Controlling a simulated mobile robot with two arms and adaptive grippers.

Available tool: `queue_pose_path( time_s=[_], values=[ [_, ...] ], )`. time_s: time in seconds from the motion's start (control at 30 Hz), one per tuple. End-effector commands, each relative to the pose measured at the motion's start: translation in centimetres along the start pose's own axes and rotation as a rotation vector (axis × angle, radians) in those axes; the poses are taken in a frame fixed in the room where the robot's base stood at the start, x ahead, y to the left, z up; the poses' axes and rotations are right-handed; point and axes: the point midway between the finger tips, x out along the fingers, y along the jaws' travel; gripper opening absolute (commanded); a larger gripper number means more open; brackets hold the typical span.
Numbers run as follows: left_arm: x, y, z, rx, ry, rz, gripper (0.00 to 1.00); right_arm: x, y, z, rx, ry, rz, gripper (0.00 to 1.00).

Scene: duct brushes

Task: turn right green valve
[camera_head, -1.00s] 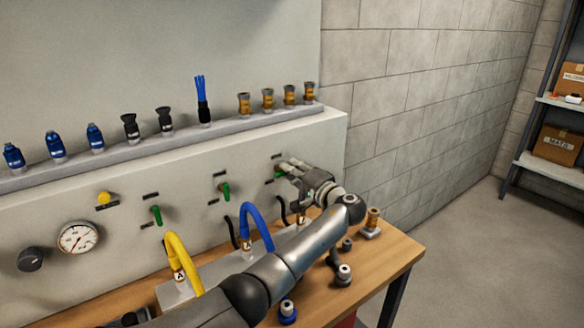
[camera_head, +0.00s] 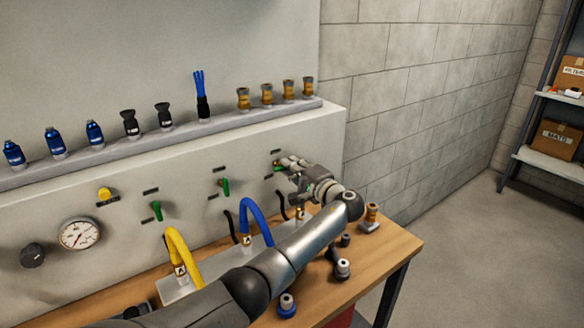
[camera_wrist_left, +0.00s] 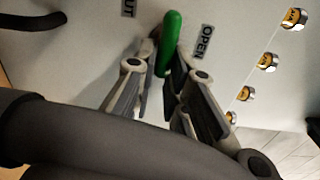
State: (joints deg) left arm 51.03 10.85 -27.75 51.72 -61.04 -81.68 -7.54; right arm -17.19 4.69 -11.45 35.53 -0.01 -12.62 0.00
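The right green valve (camera_head: 279,167) is on the panel's right side, mostly covered by my left gripper (camera_head: 286,164) in the head view. In the left wrist view its green handle (camera_wrist_left: 169,42) stands between the fingertips of my left gripper (camera_wrist_left: 164,72). The fingers are apart with a gap between the pads, and the handle is close to the right-hand finger. Whether a pad touches it is unclear. The handle lies between an "OPEN" label (camera_wrist_left: 207,42) and a partly cut-off label ending in "UT" (camera_wrist_left: 128,7). My right gripper is not in view.
Two other green valves, a middle one (camera_head: 226,187) and a left one (camera_head: 156,211), are on the panel. A blue hose (camera_head: 250,207) and yellow hose (camera_head: 176,244) arch below. Fittings stand on the wooden table (camera_head: 385,262); several brass ones (camera_head: 266,95) line the ledge.

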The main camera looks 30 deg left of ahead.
Motion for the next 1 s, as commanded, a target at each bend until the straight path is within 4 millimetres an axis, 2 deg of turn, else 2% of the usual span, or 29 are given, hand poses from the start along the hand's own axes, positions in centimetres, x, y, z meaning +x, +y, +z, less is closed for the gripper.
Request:
queue_pose_path(
  time_s=[0.03, 0.13, 0.43, 0.53, 0.67, 1.0],
  values=[
    [-0.1, 0.1, 0.0, 0.0, 0.002, 0.001, 0.19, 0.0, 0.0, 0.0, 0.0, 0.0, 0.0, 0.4],
    [0.0, 0.1, 0.0, 0.0, 0.001, 0.001, 0.32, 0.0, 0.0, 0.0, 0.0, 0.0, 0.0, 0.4],
    [-0.1, 0.0, 0.0, -0.001, 0.001, 0.001, 0.33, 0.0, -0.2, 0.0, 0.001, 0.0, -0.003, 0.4],
    [-0.7, 0.1, -0.1, -0.001, 0.002, 0.001, 0.33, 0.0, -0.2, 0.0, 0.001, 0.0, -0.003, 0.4],
    [-2.6, 0.2, -0.1, -0.002, 0.005, 0.003, 0.33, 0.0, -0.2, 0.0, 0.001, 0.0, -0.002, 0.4],
    [-9.6, 0.1, -0.1, -0.002, 0.004, 0.003, 0.33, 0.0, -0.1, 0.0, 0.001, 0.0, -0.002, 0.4]
  ],
)
